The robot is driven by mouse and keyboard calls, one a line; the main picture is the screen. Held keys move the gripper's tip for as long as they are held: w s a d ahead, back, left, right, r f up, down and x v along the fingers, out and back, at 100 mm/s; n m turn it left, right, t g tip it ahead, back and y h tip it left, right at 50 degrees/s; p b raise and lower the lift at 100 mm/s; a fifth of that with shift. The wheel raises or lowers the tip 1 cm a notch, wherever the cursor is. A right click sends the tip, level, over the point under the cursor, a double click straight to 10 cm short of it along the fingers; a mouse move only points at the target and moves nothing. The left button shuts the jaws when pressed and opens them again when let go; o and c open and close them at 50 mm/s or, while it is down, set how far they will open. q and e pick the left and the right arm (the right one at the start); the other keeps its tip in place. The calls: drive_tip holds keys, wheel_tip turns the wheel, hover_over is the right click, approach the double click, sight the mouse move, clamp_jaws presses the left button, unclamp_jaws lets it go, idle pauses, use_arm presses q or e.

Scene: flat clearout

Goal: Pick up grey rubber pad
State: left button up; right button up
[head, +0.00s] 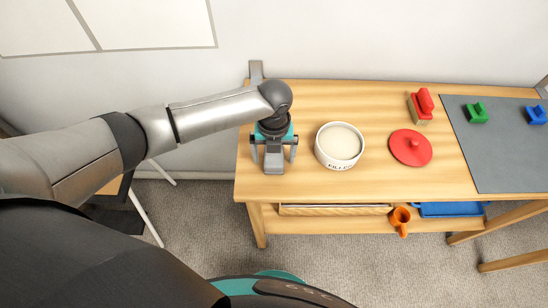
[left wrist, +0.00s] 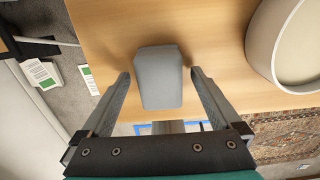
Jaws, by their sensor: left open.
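The grey rubber pad (head: 274,160) lies on the left end of the wooden table, near its front edge. In the left wrist view the pad (left wrist: 160,78) is a grey block with a tapered top, lying between my fingers. My left gripper (head: 273,153) is open and points down over the pad. In the left wrist view its two fingers (left wrist: 160,80) stand on either side of the pad, with a gap on each side. I cannot tell how far down the fingertips are. My right gripper does not show.
A white bowl (head: 323,158) stands close to the right of the left gripper. A red lid (head: 410,147), a red-handled brush (head: 423,104) and a grey mat (head: 497,160) with green and blue clips lie further right. A lower shelf holds a tray, an orange mug (head: 400,216) and a blue tray (head: 450,210).

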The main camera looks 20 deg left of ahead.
use_arm(q)
drive_tip(key=c, duration=1.5)
drive_tip(key=shift+o, duration=0.2)
drive_tip(key=shift+r, duration=0.15)
wheel_tip(320, 180, up, 20)
drive_tip(key=p, duration=0.4)
drive_tip(key=o, duration=0.8)
drive_tip(key=c, duration=0.6)
